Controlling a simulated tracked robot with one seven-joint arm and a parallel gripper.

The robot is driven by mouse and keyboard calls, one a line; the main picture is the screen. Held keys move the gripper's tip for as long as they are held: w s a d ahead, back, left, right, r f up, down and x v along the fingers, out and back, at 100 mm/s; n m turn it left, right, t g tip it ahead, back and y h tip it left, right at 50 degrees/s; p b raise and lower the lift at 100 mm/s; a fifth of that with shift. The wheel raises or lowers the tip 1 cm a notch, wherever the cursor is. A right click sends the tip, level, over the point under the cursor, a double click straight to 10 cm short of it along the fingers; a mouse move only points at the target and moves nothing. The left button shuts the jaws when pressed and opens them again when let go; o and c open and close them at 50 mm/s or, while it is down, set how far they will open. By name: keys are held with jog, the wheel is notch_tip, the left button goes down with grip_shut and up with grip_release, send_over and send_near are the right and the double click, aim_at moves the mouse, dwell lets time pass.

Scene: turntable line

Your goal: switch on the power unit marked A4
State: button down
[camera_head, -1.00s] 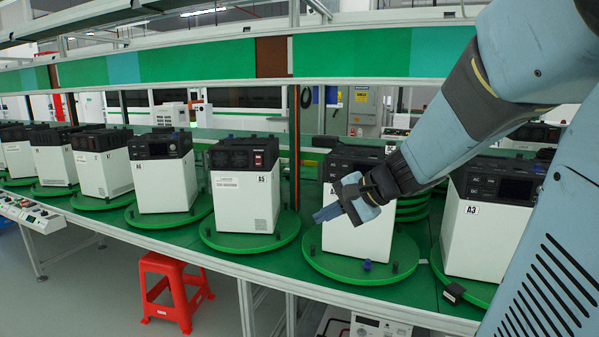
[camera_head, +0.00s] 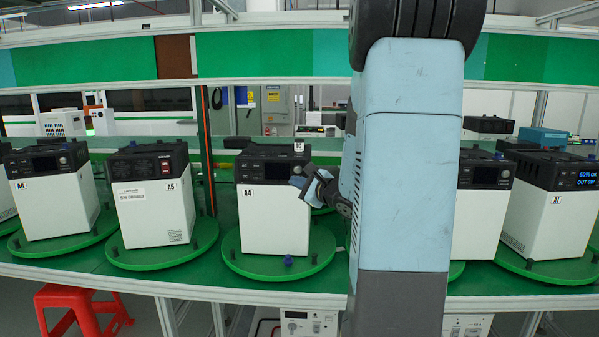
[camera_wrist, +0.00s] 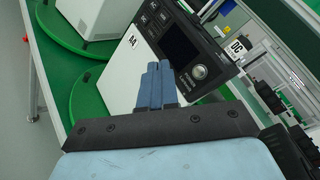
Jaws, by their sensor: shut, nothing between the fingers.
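The power unit marked A4 (camera_head: 262,220) is a white box with a black top panel, standing on a green round turntable (camera_head: 240,262). Its label (camera_wrist: 132,41), dark screen (camera_wrist: 180,42) and round silver knob (camera_wrist: 199,72) show in the wrist view. The screen looks unlit. My gripper (camera_head: 299,182) is shut and empty, at the right end of the panel, at about knob height. In the wrist view the blue fingers of my gripper (camera_wrist: 157,68) lie together just below the panel. I cannot tell whether they touch the unit.
Unit A5 (camera_head: 150,205) stands left of A4, and A6 (camera_head: 50,205) beyond it. Unit A1 (camera_head: 540,215), far right, has a lit display. My arm hides the space right of A4. A small blue piece (camera_head: 288,261) sits on A4's turntable. A red stool (camera_head: 80,300) stands below.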

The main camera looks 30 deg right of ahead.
jog(key=w+d, duration=0.4)
jog(key=w, duration=0.3)
jog(key=shift+w+d, duration=0.15)
jog(key=shift+d, duration=0.25)
jog(key=shift+w+d, duration=0.1)
jog(key=shift+w, duration=0.05)
dwell(2.1)
jog(key=shift+w+d+r, duration=0.1)
jog(key=shift+w+d, duration=0.05)
jog(key=shift+w, duration=0.1)
jog(key=shift+w+d, duration=0.15)
jog(key=shift+w, duration=0.15)
dwell(0.8)
jog(key=shift+s, duration=0.2)
jog(key=shift+s+a, duration=0.4)
jog(key=shift+s, duration=0.05)
dwell(0.3)
jog(key=shift+s+a, duration=0.7)
jog(key=shift+s, duration=0.35)
jog(key=shift+s+a, duration=0.7)
jog(key=shift+s, duration=0.35)
